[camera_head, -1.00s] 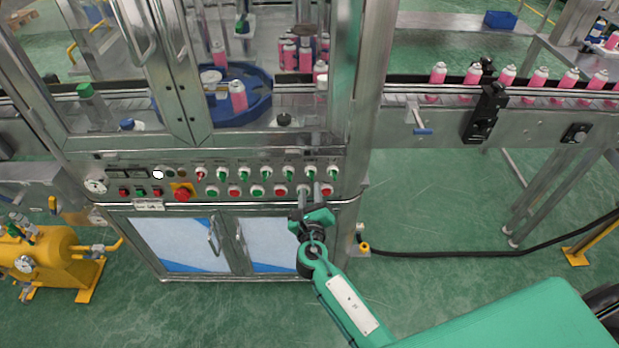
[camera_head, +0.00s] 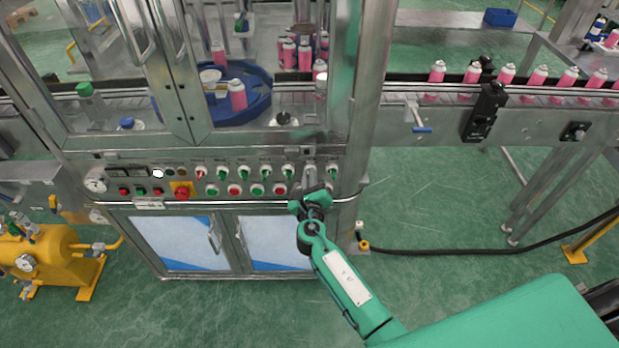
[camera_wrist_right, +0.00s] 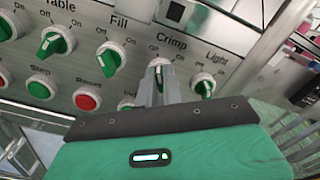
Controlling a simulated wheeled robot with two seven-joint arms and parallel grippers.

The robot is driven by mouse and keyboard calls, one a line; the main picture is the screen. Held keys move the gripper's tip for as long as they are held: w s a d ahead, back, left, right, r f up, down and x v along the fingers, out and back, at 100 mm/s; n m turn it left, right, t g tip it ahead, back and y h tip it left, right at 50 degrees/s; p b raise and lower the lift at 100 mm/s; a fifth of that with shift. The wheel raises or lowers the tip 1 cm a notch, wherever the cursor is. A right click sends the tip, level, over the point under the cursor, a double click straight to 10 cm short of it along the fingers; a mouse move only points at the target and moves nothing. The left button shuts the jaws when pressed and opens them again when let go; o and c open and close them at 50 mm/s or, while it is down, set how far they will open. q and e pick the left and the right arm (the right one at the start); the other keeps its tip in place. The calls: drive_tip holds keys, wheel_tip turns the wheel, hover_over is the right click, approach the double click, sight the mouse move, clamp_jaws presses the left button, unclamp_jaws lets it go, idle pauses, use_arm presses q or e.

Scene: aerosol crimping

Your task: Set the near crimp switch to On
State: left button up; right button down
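The crimp switch (camera_wrist_right: 158,64) is a round white-collared knob under the label Crimp in the right wrist view, between the Fill and Light switches. My right gripper (camera_wrist_right: 159,82) is at this switch, its two grey fingers close together around the knob's handle. The fingers cover most of the handle, so its pointing direction is hard to read. In the head view my right gripper (camera_head: 311,177) reaches up to the right part of the control panel (camera_head: 140,157) and hides the switch. My left gripper is not in view.
The green Fill switch (camera_wrist_right: 110,58) and Light switch (camera_wrist_right: 203,85) flank the fingers closely. A red button (camera_wrist_right: 87,98) sits below left. Pink cans (camera_head: 507,74) line the conveyor at right. A yellow tank (camera_head: 38,252) stands at left. Floor right of the cabinet is mostly open.

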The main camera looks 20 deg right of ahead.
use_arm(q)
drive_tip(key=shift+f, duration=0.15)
use_arm(e)
drive_tip(key=shift+m, duration=0.3)
use_arm(q)
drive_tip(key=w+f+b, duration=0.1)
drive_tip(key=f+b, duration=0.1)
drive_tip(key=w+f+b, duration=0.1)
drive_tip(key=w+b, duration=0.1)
drive_tip(key=b, duration=0.1)
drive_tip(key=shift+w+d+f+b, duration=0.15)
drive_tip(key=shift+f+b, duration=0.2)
use_arm(e)
drive_tip(key=m, duration=1.1)
drive_tip(key=shift+d, duration=0.25)
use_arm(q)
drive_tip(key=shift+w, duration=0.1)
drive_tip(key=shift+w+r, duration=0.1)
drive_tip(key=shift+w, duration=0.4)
use_arm(e)
drive_tip(key=shift+m, duration=0.3)
